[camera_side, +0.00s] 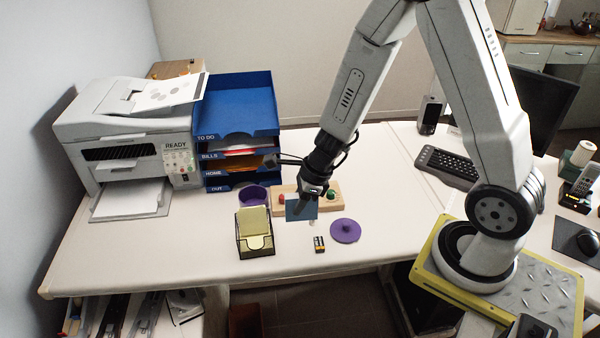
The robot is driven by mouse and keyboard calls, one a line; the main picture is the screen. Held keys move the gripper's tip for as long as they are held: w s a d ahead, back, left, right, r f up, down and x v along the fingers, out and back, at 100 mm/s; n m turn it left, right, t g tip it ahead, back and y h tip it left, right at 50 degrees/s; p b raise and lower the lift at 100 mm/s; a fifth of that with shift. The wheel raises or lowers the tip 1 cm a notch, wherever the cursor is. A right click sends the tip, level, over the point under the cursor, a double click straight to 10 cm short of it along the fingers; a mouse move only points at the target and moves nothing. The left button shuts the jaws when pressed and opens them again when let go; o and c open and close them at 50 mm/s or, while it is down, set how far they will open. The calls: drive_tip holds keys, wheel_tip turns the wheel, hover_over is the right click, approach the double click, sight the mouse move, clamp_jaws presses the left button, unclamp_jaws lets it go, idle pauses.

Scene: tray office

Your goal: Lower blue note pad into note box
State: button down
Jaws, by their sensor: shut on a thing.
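The blue note pad (295,211) hangs upright from my gripper (304,206), which is shut on it. The pad is above the desk, in front of a light wooden block. The note box (241,243) is a dark box near the front edge of the desk, with yellow notes (254,225) standing in it. My gripper and the pad are to the right of the box and apart from it in the picture. The fingertips are small and partly merged with the pad.
A purple bowl (247,192) stands behind the note box. The wooden block (335,188) carries a red and a green piece. A purple lid (345,231) and batteries (319,244) lie to the right. Blue letter trays (252,105) and a printer (120,135) stand at the back left.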

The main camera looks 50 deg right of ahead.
drive_tip(key=w+a+f, duration=0.2)
drive_tip(key=w, duration=0.3)
drive_tip(key=w+a+f, duration=0.2)
drive_tip(key=w, duration=0.4)
drive_tip(key=shift+w+a, duration=0.25)
drive_tip(key=shift+a, duration=0.1)
drive_tip(key=shift+f, duration=0.2)
idle(0.5)
drive_tip(key=shift+f, duration=2.1)
drive_tip(key=shift+f, duration=2.05)
idle(1.7)
